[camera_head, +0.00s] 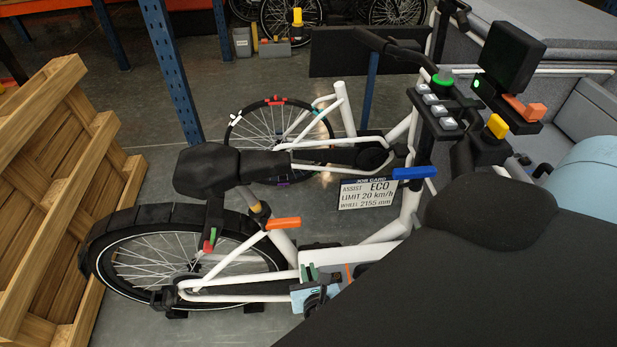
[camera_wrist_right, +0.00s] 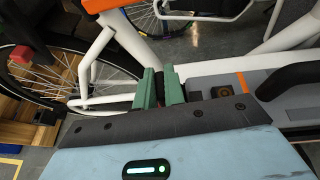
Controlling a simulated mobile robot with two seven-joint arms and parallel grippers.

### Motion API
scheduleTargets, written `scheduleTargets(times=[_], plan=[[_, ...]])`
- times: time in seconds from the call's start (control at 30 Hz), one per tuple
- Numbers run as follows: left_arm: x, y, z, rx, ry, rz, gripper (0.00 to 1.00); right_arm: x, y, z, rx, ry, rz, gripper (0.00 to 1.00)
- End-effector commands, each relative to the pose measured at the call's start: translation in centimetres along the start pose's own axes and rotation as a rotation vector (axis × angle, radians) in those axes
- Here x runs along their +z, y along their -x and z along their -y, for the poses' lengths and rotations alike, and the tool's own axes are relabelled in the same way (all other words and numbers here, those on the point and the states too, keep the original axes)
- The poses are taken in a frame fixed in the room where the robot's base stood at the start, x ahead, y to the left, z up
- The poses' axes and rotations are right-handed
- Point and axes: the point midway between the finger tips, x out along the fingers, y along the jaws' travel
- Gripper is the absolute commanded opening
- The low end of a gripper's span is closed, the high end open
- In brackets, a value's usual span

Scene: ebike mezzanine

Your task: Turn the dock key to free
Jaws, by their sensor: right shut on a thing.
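My right gripper (camera_head: 311,273) is at the lower middle of the white e-bike frame (camera_head: 245,277), beside the lower tube. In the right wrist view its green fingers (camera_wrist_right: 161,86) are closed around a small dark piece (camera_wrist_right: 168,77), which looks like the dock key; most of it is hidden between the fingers. Beside it runs a grey dock strip (camera_wrist_right: 206,79) with a small dark square (camera_wrist_right: 222,90) and an orange stripe (camera_wrist_right: 241,82). No readable free mark shows. The key's angle cannot be told. My left gripper is not in view.
An orange lever (camera_head: 283,223) sits on the seat tube, close above the gripper. The rear wheel (camera_head: 185,262) is to the left, and a job card (camera_head: 365,194) hangs behind. A wooden pallet (camera_head: 60,190) leans at the far left.

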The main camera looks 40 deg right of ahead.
Motion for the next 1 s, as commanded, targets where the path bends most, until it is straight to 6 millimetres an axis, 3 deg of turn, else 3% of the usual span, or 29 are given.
scheduleTargets(times=[0.77,0.8,0.93,1.0], plan=[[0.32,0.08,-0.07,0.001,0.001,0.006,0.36,0.0,-0.03,0.03,-0.093,-0.039,0.0,0.0],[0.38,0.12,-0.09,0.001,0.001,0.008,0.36,0.0,-0.03,0.03,-0.093,-0.039,0.0,0.15],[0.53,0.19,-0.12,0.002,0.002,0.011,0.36,0.01,-0.03,0.02,-0.093,-0.038,0.0,0.32],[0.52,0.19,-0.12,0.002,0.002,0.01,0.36,0.01,-0.03,0.02,-0.092,-0.038,0.0,0.33]])
